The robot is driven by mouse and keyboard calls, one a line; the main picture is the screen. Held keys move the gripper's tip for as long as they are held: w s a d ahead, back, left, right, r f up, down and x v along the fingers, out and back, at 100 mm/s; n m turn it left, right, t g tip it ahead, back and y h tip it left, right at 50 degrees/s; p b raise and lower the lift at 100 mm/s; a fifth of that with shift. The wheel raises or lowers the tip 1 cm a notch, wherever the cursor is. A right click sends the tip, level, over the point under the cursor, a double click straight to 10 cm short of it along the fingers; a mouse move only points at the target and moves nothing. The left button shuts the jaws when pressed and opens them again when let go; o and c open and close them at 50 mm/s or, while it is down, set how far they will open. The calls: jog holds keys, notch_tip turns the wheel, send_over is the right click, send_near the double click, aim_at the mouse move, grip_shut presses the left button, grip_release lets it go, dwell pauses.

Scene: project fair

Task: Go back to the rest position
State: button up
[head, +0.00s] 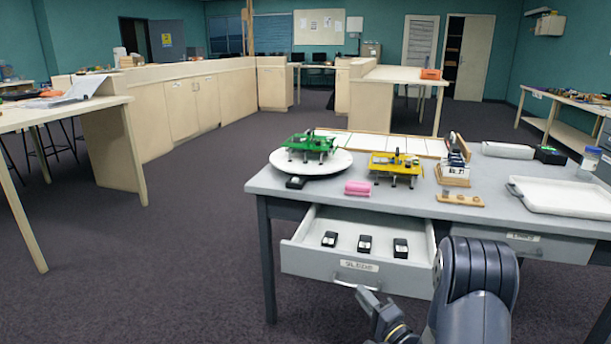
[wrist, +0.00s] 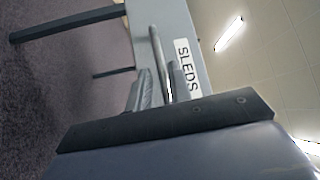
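My gripper (head: 378,304) is low in front of the grey workbench (head: 455,212), near the front of the open drawer (head: 303,260) labelled SLEDS. In the wrist view, the two fingers of my gripper (wrist: 158,88) stand apart with a gap between them. The handle also shows in the head view (head: 345,286). Several small black sleds (head: 365,244) lie inside the drawer.
On the bench are a round white turntable (head: 340,164) with a green board (head: 310,146), a yellow board (head: 396,164), a pink block (head: 358,188) and a white tray (head: 560,196). A second drawer (head: 522,247) is shut. The floor (head: 190,260) at left is clear.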

aim_at(355, 285)
jog(key=x, duration=0.4)
jog(key=shift+w, duration=0.15)
jog(key=shift+w, duration=0.1)
